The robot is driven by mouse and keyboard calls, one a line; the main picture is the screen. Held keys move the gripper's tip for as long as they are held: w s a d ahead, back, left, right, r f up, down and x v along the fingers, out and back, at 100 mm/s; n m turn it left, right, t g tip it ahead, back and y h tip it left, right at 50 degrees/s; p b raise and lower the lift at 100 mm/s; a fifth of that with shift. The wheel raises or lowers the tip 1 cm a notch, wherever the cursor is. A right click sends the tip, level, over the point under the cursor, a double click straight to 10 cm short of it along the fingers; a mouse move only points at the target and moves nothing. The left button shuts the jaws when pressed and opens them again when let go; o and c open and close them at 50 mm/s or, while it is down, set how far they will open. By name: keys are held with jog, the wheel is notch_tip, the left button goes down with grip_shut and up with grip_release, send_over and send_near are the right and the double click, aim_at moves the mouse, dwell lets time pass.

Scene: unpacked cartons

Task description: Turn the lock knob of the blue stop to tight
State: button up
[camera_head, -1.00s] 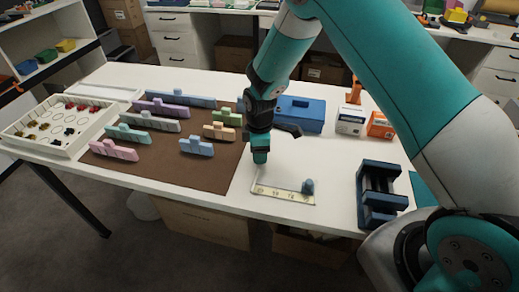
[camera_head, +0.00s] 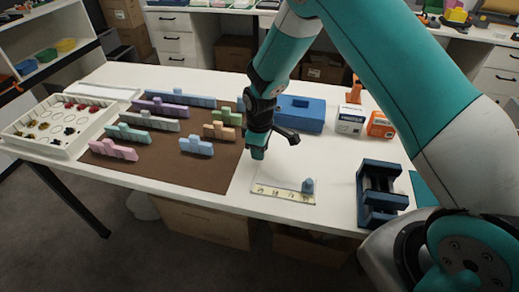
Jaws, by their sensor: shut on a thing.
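The small blue stop (camera_head: 308,186) stands upright near the right end of a pale strip with markings (camera_head: 282,195), at the front middle of the table. Its lock knob is too small to make out clearly. My gripper (camera_head: 257,153) points down near the strip's back left corner, to the left of the blue stop and apart from it in the picture. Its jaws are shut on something. The held thing is too small and hidden to tell apart from the teal tip.
A brown mat (camera_head: 185,165) with several pastel blocks lies left of my gripper. A dark blue vise-like fixture (camera_head: 378,195) stands on the right. A blue box (camera_head: 302,112) and small cartons (camera_head: 350,120) stand behind. A white tray (camera_head: 72,150) is at far left.

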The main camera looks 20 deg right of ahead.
jog(key=m, duration=1.4)
jog(key=shift+w, duration=0.1)
jog(key=shift+r, duration=0.1)
dwell(0.5)
jog(key=o, duration=0.9)
notch_tip(320, 180, up, 17)
jog(key=shift+r+b, duration=0.15)
jog(key=shift+b, duration=0.6)
jog(key=s+a+r+n+y, duration=0.1)
jog(key=s+r+n, duration=0.2)
jog(key=s, duration=0.6)
jog(key=s+a+r+n+y, duration=0.1)
jog(key=s+r+n, duration=0.3)
jog(key=s, duration=0.6)
jog(key=s+a+r+n+y+p, duration=0.1)
jog(key=s+a+r+n+y, duration=0.1)
jog(key=s, duration=0.7)
jog(key=shift+s+a+r+n, duration=0.1)
jog(key=shift+a+r+n, duration=0.05)
jog(key=shift+r+n, duration=0.35)
jog(key=shift+s+a+r+n, duration=0.1)
jog(key=shift+a+r+n, duration=0.05)
jog(key=shift+r+n, duration=0.3)
